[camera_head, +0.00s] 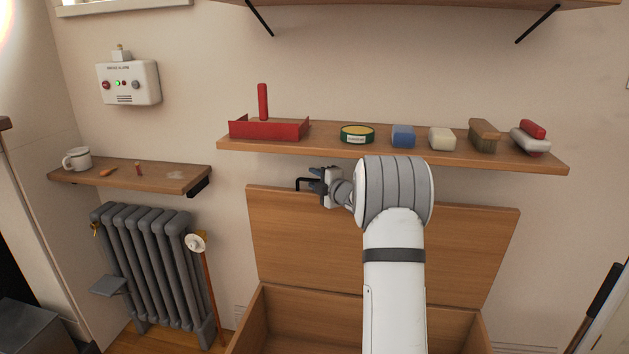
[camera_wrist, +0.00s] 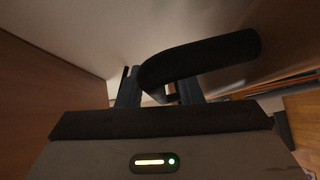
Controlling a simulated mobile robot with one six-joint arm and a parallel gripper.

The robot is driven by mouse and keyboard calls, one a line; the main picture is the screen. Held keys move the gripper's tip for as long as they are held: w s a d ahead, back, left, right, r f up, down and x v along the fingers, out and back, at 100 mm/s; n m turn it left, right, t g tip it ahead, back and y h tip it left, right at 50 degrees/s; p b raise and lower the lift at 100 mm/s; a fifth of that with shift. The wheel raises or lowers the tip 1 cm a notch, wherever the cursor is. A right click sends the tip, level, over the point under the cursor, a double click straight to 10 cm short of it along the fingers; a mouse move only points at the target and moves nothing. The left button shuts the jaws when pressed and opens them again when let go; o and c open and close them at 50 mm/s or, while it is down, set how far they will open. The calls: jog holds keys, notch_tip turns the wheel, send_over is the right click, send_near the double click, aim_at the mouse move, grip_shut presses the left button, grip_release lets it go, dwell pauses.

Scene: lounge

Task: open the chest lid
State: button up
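The wooden chest (camera_head: 262,318) stands low against the wall, with its open top partly visible. Its lid (camera_head: 460,245) is raised, standing nearly upright in front of the wall below the long shelf. A black handle (camera_head: 301,183) is at the lid's upper edge, left of centre; it shows as a thick dark curved bar in the wrist view (camera_wrist: 215,56). My gripper (camera_head: 318,181) is at this handle. In the wrist view its fingers (camera_wrist: 160,92) stand apart with a gap between them, and the bar crosses in front of them. My arm hides part of the lid and chest.
Just above the lid, a long shelf (camera_head: 390,152) carries a red tray (camera_head: 270,129), a round tin (camera_head: 357,134), a blue block (camera_head: 403,136) and brushes. A radiator (camera_head: 150,265) and a small shelf (camera_head: 130,176) with a mug (camera_head: 77,159) are at left.

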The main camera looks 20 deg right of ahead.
jog(key=shift+c, duration=0.4)
grip_shut()
jog(key=shift+s+f, duration=0.1)
